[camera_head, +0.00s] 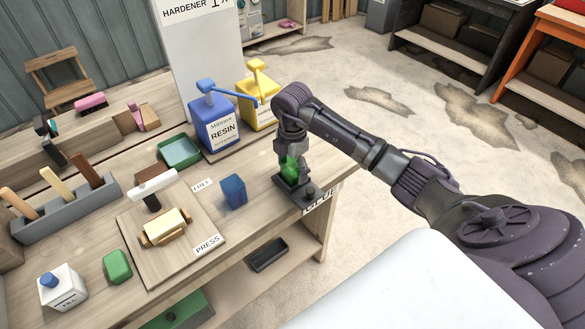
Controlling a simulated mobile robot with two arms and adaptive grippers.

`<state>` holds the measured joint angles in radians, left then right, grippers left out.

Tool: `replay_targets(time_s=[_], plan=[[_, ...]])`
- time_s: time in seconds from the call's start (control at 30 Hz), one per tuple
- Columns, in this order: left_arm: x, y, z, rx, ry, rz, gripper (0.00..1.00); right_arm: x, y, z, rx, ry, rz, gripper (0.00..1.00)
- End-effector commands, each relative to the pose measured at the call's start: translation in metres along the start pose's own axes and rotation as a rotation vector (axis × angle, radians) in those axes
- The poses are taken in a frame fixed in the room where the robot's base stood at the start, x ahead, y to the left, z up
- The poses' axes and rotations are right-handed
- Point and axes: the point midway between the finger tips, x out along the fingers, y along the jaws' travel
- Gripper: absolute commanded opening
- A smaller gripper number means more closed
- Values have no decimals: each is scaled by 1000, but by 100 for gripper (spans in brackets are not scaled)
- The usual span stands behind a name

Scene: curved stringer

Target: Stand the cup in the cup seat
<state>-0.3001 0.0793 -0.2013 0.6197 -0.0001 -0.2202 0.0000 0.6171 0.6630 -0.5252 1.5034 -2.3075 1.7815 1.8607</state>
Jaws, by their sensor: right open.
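A green piece that looks like the cup (289,170) is at the tip of my right gripper (288,162), over the dark cup seat (311,196) near the table corner by the GLUE label. My right gripper points down and is open, with its fingers close around the green piece. The gripper hides part of the piece and of the seat, so I cannot tell whether the piece is fully seated. My left gripper is not in view.
A blue block-like cup (233,192) stands left of the seat. Behind are a blue RESIN dispenser (213,125), a yellow dispenser (260,95) and a green tray (179,151). A press board (190,215) lies left. Floor beyond the table's right edge is clear.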

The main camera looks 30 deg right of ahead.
Motion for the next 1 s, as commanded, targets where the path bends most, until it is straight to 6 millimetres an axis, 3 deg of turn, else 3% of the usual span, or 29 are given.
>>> replay_targets(time_s=[0.4, 0.53, 0.7, 1.0], plan=[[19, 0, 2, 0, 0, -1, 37, -83, 1, 1, -1, -1, 7, 76], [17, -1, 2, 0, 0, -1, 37, -105, 1, 1, 0, -3, 6, 76], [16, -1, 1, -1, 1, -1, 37, -115, 0, 1, 1, -1, 2, 76], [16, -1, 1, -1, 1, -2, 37, -116, 0, 0, 0, 0, 1, 76]])
